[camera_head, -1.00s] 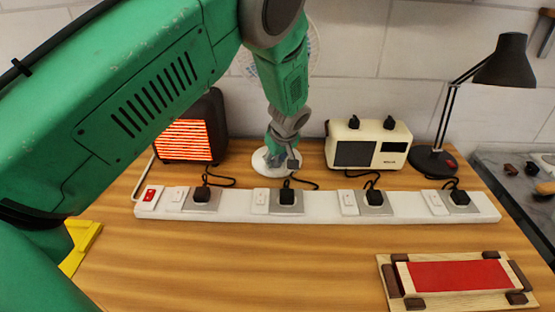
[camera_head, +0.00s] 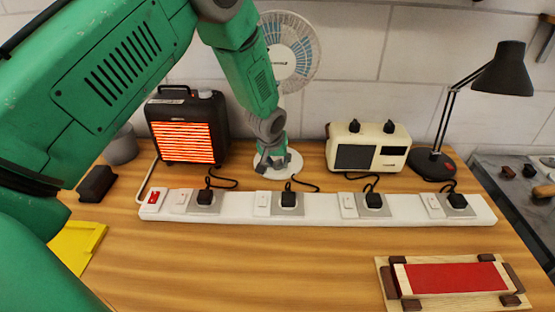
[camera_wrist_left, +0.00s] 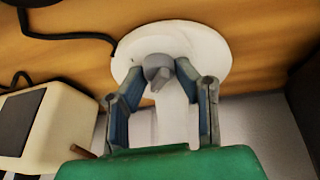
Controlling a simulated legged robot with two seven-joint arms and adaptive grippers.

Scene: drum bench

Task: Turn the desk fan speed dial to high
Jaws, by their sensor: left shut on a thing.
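The desk fan (camera_head: 290,48) stands at the back of the bench, with a round head and a round white base (camera_head: 294,166). Its grey speed dial (camera_wrist_left: 160,70) shows on the base in the left wrist view, with a pointed ridge. My left gripper (camera_head: 272,155) reaches down at the fan's base, in front of the stem. In the left wrist view its fingers (camera_wrist_left: 166,85) lie on both sides of the dial, shut on it. The head view hides the dial behind the gripper. My right gripper is not in view.
A glowing heater (camera_head: 186,130) stands left of the fan and a cream toaster-like appliance (camera_head: 368,146) right of it. A white power strip (camera_head: 325,208) with several plugs runs in front. A black lamp (camera_head: 505,70) stands at right. The front middle of the bench is clear.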

